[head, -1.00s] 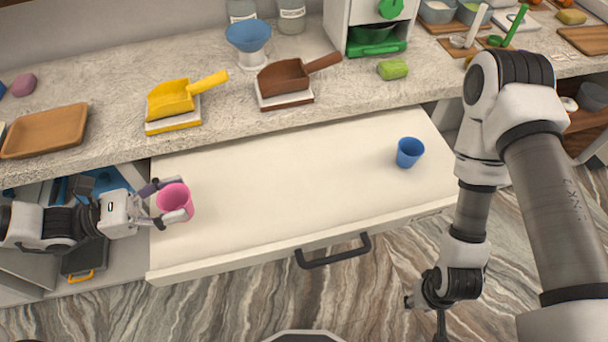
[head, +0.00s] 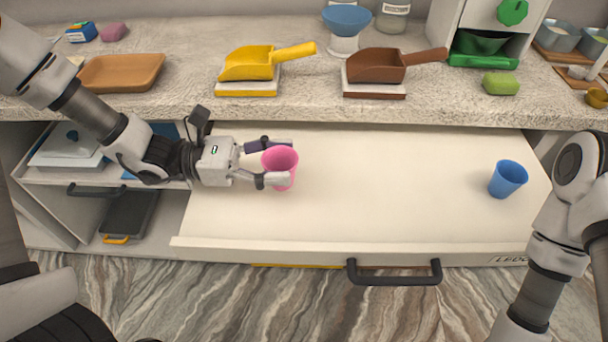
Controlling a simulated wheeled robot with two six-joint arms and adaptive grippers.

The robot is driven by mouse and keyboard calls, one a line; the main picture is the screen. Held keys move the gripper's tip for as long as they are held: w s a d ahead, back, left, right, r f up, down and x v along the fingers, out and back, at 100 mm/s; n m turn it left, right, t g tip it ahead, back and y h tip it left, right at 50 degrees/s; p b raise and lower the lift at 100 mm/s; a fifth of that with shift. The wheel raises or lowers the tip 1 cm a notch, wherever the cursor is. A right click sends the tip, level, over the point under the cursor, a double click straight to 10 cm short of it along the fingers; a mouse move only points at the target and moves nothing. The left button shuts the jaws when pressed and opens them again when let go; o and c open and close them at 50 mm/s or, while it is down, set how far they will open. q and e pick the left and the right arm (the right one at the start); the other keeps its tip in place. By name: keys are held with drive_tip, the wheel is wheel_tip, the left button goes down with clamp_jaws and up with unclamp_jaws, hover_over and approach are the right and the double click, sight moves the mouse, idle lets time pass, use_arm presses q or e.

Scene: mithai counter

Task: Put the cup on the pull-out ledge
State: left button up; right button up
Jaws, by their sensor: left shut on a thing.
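A pink cup (head: 281,166) is upright between the fingers of my left gripper (head: 275,164), which is shut on it. The cup is over the left part of the cream pull-out ledge (head: 390,200); I cannot tell whether its base touches the surface. A blue cup (head: 508,179) stands upright near the ledge's right end, apart from my grippers. The ledge is pulled out below the counter, with a dark handle (head: 394,272) on its front. My right arm is at the right edge, and its gripper is out of view.
The stone counter (head: 190,95) behind holds an orange-brown tray (head: 121,72), a yellow scoop (head: 250,64), a brown scoop (head: 378,67) and a green block (head: 501,83). Open shelves are at the left under the counter. The middle of the ledge is clear.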

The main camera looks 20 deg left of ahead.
sight(287, 155)
use_arm(q)
drive_tip(key=w+d, duration=0.3)
drive_tip(key=shift+w+d+f, duration=0.1)
drive_tip(key=shift+w+f, duration=0.15)
drive_tip(key=shift+f, duration=0.05)
drive_tip(key=shift+w+d+f, duration=0.1)
drive_tip(key=shift+f, duration=0.2)
wheel_tip(287, 155, down, 3)
drive_tip(key=shift+r+b, duration=0.1)
drive_tip(key=shift+b, duration=0.3)
drive_tip(key=o, duration=1.1)
drive_tip(key=shift+f, duration=0.2)
drive_tip(key=shift+r, duration=0.1)
